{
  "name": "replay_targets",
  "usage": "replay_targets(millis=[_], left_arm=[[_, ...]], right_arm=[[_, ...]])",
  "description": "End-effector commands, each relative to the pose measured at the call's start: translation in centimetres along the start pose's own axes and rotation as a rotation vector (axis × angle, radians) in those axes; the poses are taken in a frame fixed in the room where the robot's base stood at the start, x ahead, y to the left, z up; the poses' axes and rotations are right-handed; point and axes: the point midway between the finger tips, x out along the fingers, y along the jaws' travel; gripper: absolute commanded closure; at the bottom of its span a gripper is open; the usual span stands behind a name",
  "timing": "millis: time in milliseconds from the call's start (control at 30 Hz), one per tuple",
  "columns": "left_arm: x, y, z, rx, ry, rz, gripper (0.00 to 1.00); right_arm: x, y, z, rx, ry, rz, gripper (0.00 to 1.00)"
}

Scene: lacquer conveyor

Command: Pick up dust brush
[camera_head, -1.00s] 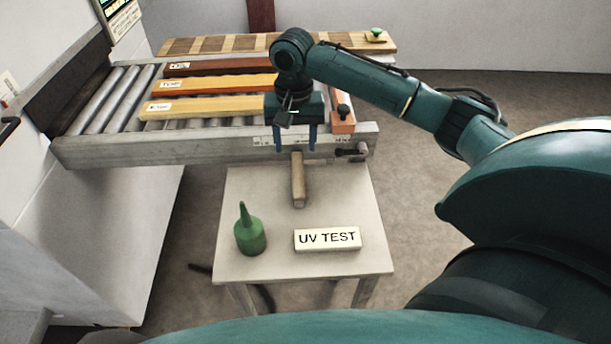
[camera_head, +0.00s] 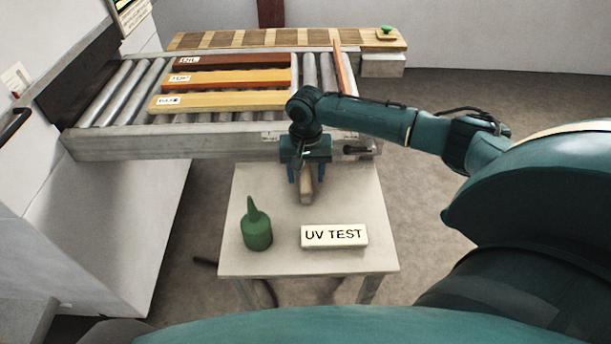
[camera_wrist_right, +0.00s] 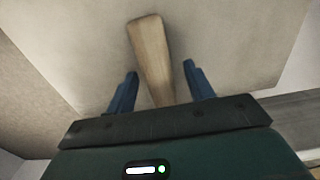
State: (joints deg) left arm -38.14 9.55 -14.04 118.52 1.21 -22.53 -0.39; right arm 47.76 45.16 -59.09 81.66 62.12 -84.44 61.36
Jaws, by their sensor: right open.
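The dust brush (camera_head: 307,190) lies on the small white table, with its wooden handle pointing toward me; its far part is hidden under my right gripper. My right gripper (camera_head: 306,178) is open above it, with its two blue fingers on either side of the handle. In the right wrist view the wooden handle (camera_wrist_right: 151,55) runs between the open fingers (camera_wrist_right: 158,80), and neither finger visibly touches it. My left gripper is not in view.
On the small table (camera_head: 285,262) stand a green bottle (camera_head: 256,226) with a pointed tip and a white UV TEST block (camera_head: 334,236). Behind is a roller conveyor (camera_head: 200,146) with several coloured boards (camera_head: 215,101). A slatted board (camera_head: 240,40) with a green-knobbed item (camera_head: 387,31) is farther back.

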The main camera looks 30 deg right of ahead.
Motion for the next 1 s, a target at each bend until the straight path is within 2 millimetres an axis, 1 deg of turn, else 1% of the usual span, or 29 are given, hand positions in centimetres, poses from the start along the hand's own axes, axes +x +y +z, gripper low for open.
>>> replay_targets(millis=[133, 767, 800, 1000], left_arm=[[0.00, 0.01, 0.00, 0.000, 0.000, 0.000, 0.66], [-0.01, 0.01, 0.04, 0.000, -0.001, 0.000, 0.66], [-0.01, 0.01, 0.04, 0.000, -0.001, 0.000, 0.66], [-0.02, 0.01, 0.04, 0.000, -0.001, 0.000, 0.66]], right_arm=[[-0.02, -0.01, 0.01, 0.000, 0.000, 0.000, 0.47], [-0.09, -0.04, -0.01, 0.000, 0.001, -0.001, 0.99], [-0.09, -0.04, -0.01, 0.000, 0.001, -0.001, 1.00], [-0.40, -0.05, -0.03, 0.000, 0.001, -0.001, 1.00]])
